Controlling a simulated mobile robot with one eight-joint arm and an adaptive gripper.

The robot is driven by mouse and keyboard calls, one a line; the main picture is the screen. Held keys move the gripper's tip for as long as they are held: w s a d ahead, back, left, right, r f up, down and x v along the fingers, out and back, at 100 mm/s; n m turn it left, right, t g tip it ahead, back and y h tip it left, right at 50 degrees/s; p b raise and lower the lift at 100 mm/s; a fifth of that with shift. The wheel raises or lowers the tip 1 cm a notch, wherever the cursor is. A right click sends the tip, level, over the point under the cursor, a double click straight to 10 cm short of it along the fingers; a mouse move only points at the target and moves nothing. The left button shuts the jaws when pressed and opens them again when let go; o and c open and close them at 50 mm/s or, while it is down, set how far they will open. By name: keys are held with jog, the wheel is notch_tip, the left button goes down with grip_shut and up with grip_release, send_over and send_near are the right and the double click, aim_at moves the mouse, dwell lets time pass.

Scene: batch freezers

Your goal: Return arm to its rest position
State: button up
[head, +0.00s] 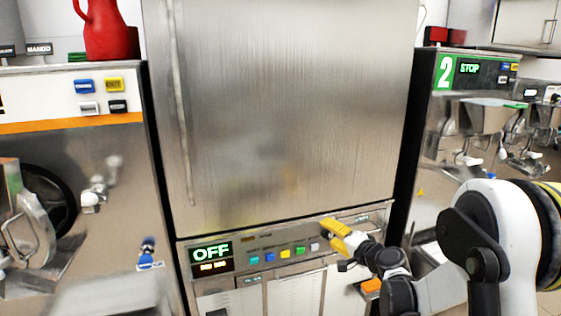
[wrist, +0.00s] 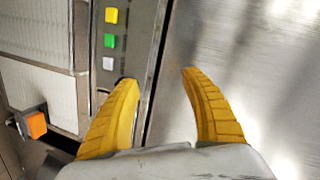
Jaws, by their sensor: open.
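My gripper (head: 337,237) has yellow fingers and is at the right end of the freezer's control strip in the head view. In the wrist view my gripper (wrist: 158,75) is open and empty, its two yellow fingers spread apart over the edge between the button strip and the steel door. The white, grey and black arm (head: 500,235) reaches in from the right side of the head view. I cannot tell whether a fingertip touches the panel.
A tall steel freezer door (head: 290,110) stands straight ahead. Below it, the display (head: 211,252) reads OFF beside coloured buttons (head: 285,254). Machines stand on both sides, the right one with a green 2 (head: 445,71). A red jug (head: 105,32) stands upper left. An orange block (wrist: 37,124) juts out below.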

jog(key=s+a+r+n+g+h, duration=0.15)
jog(key=s+r, duration=0.25)
jog(key=s, duration=0.4)
jog(key=s+a+r+n+g, duration=0.2)
jog(key=s+r+n, duration=0.15)
jog(key=s, duration=0.45)
jog(key=s+d+f+n+g+h, duration=0.1)
jog(key=s+d+n+h, duration=0.1)
jog(key=s, duration=0.9)
jog(key=s+d+f+n+g+h, duration=0.1)
jog(key=s+d+f+g+h, duration=0.1)
jog(key=s, duration=1)
jog(key=shift+d+n+h, duration=0.4)
jog(key=shift+d+h, duration=0.05)
jog(key=shift+d, duration=0.7)
jog(key=shift+s, duration=0.1)
